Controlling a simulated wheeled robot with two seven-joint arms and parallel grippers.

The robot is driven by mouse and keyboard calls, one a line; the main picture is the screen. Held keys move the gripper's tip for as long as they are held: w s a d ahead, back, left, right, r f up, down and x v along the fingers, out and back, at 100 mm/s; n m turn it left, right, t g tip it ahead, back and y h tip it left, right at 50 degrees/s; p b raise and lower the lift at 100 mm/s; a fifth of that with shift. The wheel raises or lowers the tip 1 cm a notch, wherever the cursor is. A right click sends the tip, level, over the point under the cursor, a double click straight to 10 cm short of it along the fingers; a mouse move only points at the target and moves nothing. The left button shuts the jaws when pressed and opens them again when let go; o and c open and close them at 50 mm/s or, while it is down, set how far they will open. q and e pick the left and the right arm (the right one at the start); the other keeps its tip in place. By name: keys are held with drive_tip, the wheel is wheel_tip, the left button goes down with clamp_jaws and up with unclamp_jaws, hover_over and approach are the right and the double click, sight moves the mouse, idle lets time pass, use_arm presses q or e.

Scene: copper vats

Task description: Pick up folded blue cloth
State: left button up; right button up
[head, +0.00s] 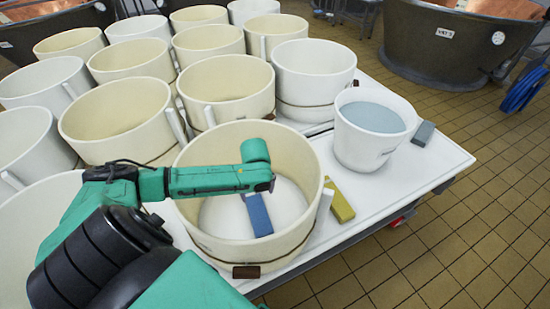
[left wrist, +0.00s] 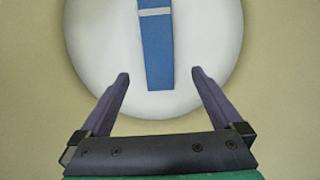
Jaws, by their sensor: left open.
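The folded blue cloth (head: 258,214) lies flat on the pale round bottom inside the front cream tub (head: 305,179). In the left wrist view the cloth (left wrist: 157,50) is a long blue strip with a pale band across it. My left gripper (left wrist: 160,74) is open and empty. Its two dark fingers spread on either side of the cloth's near end, apart from it. In the head view my green left arm reaches over the tub from the left, and the fingers are hard to make out there. My right gripper is not in view.
Several cream tubs crowd the white table (head: 440,160) behind and left. A white bucket (head: 372,128) of greyish liquid stands at right, beside a grey block (head: 424,133). A yellow block (head: 339,202) lies beside the front tub. Tiled floor lies open at right.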

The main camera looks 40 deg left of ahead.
use_arm(q)
drive_tip(key=f, duration=0.1)
drive_tip(key=b, duration=0.1)
hover_over(257, 210)
drive_tip(key=s+d, duration=0.1)
wheel_tip(257, 210, down, 7)
drive_tip(key=shift+s+r, duration=0.1)
drive_tip(key=f, duration=0.3)
drive_tip(key=w+f+b, duration=0.1)
drive_tip(key=f, duration=0.1)
drive_tip(key=shift+a+f, duration=0.3)
drive_tip(key=shift+w+a+f, duration=0.1)
drive_tip(key=shift+f, duration=0.2)
drive_tip(key=c, duration=1.5)
drive_tip(key=shift+r, duration=0.15)
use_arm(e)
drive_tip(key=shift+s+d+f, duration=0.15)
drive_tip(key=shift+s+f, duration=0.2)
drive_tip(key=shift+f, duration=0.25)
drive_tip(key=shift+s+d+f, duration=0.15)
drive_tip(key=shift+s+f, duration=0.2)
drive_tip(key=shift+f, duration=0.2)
